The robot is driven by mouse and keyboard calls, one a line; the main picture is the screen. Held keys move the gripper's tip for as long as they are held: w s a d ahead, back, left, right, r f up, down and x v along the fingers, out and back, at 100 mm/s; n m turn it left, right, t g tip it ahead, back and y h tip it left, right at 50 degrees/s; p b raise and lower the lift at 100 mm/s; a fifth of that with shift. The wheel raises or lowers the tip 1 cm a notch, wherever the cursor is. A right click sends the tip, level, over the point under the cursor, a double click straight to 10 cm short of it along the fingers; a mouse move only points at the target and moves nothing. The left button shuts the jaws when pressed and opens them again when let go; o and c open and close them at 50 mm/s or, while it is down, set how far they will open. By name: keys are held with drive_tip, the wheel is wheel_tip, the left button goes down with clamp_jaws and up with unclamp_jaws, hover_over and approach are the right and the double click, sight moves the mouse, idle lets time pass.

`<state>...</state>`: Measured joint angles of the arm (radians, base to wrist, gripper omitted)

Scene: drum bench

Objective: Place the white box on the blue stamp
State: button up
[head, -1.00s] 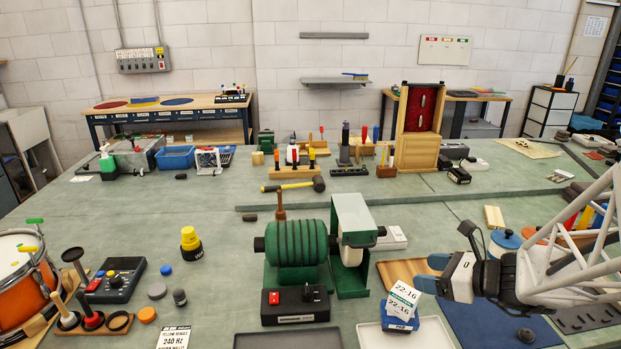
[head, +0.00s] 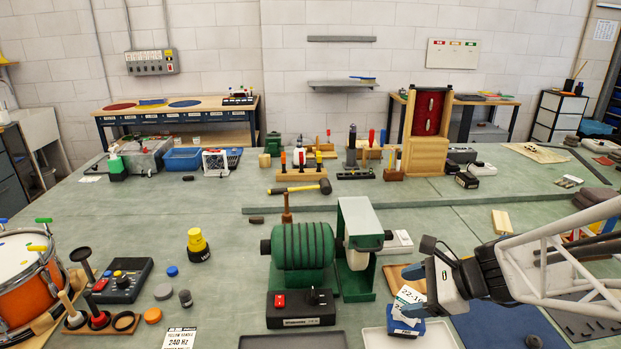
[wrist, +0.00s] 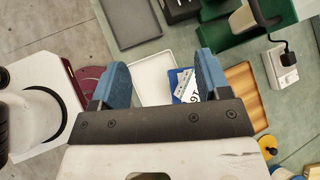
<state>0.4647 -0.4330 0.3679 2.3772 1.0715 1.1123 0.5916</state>
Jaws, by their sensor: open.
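The white box (head: 408,297), printed with 22-16, leans at a tilt directly above the blue stamp (head: 404,329). It seems to rest on the stamp, but the exact contact cannot be told. The stamp stands on a light tray. My gripper (head: 413,289) is open with blue fingers beside the box and partly covers it. In the wrist view the fingers are wide apart, and the white box (wrist: 188,90) and blue stamp (wrist: 177,87) show near the right finger, which hides part of them. Nothing is held between the fingers.
The light tray (wrist: 152,80) lies around the stamp. A dark tray (head: 290,341) is to its left. A green drum machine (head: 303,246) and green stand (head: 357,240) rise just behind. A blue mat (head: 500,330) lies to the right.

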drive_tip(key=s+a+r+n+g+h, duration=0.1)
drive_tip(key=s+a+r+n+h, duration=0.1)
drive_tip(key=n, duration=0.7)
drive_tip(key=s+a+r+n+g+h, duration=0.1)
drive_tip(key=s+a+r+n+h, duration=0.1)
drive_tip(key=s+r+n+h, duration=0.2)
drive_tip(key=s+n+h, duration=0.3)
drive_tip(key=s+n, duration=0.2)
drive_tip(key=n, duration=0.1)
drive_tip(key=shift+a+r, duration=0.15)
drive_tip(key=shift+a, duration=0.05)
idle(0.5)
